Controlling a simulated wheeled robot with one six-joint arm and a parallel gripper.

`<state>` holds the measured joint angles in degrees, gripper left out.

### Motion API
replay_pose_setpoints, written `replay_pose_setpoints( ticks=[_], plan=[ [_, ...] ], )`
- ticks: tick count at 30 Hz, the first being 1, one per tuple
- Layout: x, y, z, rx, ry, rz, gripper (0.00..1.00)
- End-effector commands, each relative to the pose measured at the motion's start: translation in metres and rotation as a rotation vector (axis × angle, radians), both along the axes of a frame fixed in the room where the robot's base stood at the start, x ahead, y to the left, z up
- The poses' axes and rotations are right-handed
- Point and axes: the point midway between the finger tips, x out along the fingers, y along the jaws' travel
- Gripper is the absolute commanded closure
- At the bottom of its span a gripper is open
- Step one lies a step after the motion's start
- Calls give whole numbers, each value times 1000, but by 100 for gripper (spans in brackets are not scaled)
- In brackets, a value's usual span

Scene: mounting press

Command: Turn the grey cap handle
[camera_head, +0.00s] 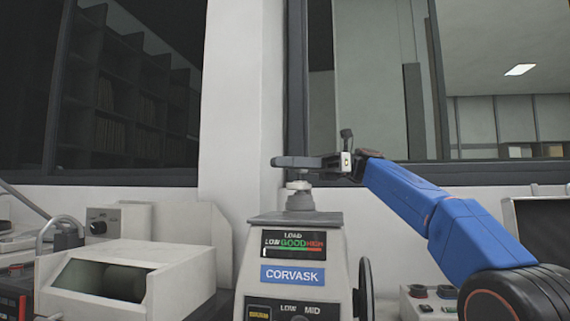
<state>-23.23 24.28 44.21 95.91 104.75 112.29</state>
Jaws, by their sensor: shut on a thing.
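The grey cap handle (292,161) is a dark grey bar lying level above the cap (300,198) on top of the mounting press (246,255). The press carries a blue CORVASK label and a LOAD gauge reading from LOW to HIGH. My gripper (330,164) reaches in from the right on the blue arm. It is shut on the right end of the handle. The far side of the grip is hidden, and the fingers are small in view.
A cream machine with a slanted window (75,272) stands at the left. A dark handwheel (366,290) is on the press's right side. A small control box (425,303) stands to the right below my arm. A wall pillar and windows lie behind.

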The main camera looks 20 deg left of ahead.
Motion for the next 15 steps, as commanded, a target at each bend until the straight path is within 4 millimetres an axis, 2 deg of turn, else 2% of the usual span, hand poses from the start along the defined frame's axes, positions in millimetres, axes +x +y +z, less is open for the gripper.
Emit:
replay_pose_setpoints(
  ticks=[15],
  plan=[
    [-1, -1, 1, 1, 1, 51, 100]
  ],
)
